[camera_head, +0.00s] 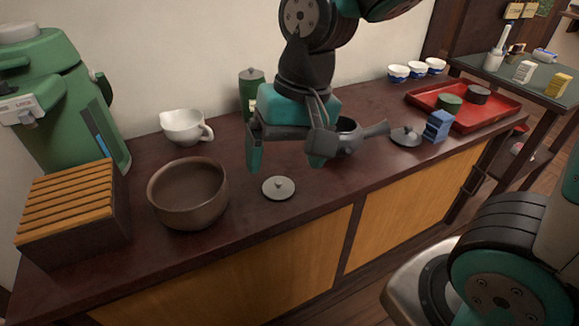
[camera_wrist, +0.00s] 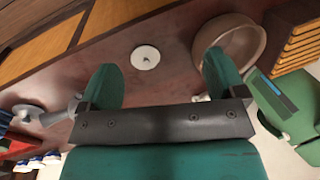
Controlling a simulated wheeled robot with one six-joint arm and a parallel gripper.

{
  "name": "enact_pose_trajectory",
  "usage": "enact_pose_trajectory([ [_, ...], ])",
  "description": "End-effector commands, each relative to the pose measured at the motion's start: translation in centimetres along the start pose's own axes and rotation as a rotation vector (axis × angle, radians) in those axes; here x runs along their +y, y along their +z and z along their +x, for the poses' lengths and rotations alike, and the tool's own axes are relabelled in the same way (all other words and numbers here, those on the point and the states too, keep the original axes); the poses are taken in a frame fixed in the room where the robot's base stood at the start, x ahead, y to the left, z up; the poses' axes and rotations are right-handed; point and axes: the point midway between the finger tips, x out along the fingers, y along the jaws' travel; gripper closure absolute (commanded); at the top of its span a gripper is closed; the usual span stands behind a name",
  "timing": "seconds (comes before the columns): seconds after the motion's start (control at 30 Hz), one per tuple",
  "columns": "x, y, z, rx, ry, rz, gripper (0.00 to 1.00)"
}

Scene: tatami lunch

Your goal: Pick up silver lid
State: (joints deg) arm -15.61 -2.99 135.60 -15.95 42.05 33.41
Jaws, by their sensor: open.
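The silver lid (camera_head: 278,188) is a small round disc with a knob on top. It lies flat on the dark counter, right of the brown bowl. My gripper (camera_head: 284,162) is open and empty, above the counter, with its two teal fingers pointing down over the area just behind the lid. In the wrist view the lid (camera_wrist: 145,57) lies beyond the open fingertips of my gripper (camera_wrist: 160,78), apart from them. A second, darker lid (camera_head: 406,136) lies further right on the counter, beside a blue block.
The brown bowl (camera_head: 188,193) and slatted wooden box (camera_head: 72,213) stand left. A grey side-handled teapot (camera_head: 346,136) stands behind my right finger. A white pouring bowl (camera_head: 185,126) and green canister (camera_head: 249,92) are near the wall. A red tray (camera_head: 478,122) lies right. The counter's front is clear.

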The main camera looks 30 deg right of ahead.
Motion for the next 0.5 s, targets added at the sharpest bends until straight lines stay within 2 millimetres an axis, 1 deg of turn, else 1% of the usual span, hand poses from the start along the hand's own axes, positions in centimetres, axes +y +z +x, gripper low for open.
enact_pose_trajectory([
  [0.03, -0.3, -2.1, -2.1, 0.001, 0.038, 0.167, 0.11],
  [0.1, -0.1, -4.7, -2.8, 0.02, 0.087, 0.402, 0.11],
  [0.2, 0.4, -7.6, -3.2, 0.057, 0.141, 0.683, 0.11],
  [0.3, 0.8, -9.5, -3.2, 0.092, 0.176, 0.877, 0.11],
  [0.33, 0.9, -9.8, -3.1, 0.099, 0.182, 0.916, 0.11],
  [0.43, 1.3, -10.5, -2.3, 0.116, 0.195, 0.995, 0.11],
  [0.5, 1.7, -10.6, -1.2, 0.118, 0.199, 1.012, 0.11],
])
